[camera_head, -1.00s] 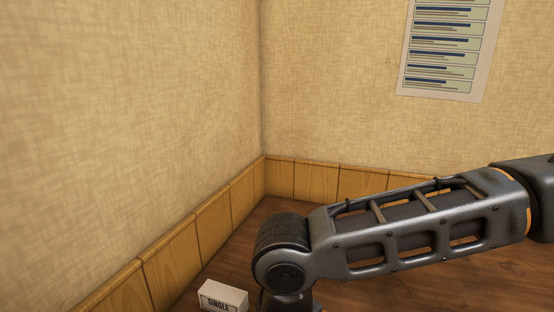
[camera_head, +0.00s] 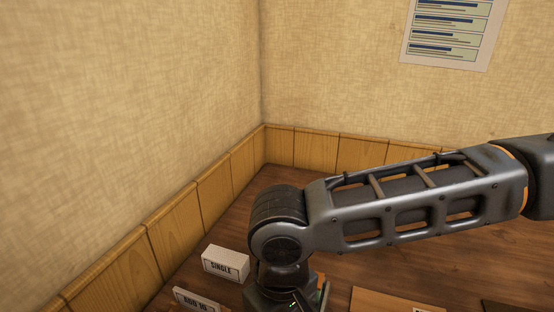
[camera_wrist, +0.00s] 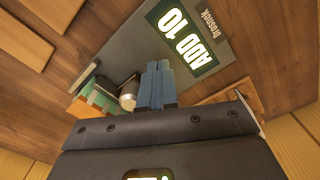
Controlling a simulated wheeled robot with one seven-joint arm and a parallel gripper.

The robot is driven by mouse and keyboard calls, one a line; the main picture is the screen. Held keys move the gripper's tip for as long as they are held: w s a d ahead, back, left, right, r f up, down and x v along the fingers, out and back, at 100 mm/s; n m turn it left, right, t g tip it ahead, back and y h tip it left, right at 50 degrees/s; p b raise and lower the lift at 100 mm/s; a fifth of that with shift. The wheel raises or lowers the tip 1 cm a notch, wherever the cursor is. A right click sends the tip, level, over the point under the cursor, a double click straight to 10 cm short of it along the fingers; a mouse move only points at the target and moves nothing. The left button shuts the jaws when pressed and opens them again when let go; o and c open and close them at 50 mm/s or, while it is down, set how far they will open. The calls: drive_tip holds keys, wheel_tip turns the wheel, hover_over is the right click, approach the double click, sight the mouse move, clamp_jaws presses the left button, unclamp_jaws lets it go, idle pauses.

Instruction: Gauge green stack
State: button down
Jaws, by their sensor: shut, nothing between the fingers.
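My gripper (camera_wrist: 157,82) shows in the wrist view with its two blue-grey fingers close together, shut and empty. They are over a grey panel (camera_wrist: 132,45) labelled "ADD 10" (camera_wrist: 184,40). Left of the fingers is a small group of green and tan pieces (camera_wrist: 97,98), which may be the green stack; it is small and partly cut off by my gripper body. A pale metal cylinder (camera_wrist: 128,96) stands between these pieces and the fingers. In the head view my fingertips are out of frame.
In the head view a white block labelled "SINGLE" (camera_head: 225,263) stands near the left wall. A second sign (camera_head: 196,300) is nearer, cut off by the bottom edge. A light wooden piece (camera_head: 385,302) lies at the bottom.

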wheel_tip(320, 180, up, 8)
drive_tip(key=p, duration=0.7)
idle(0.3)
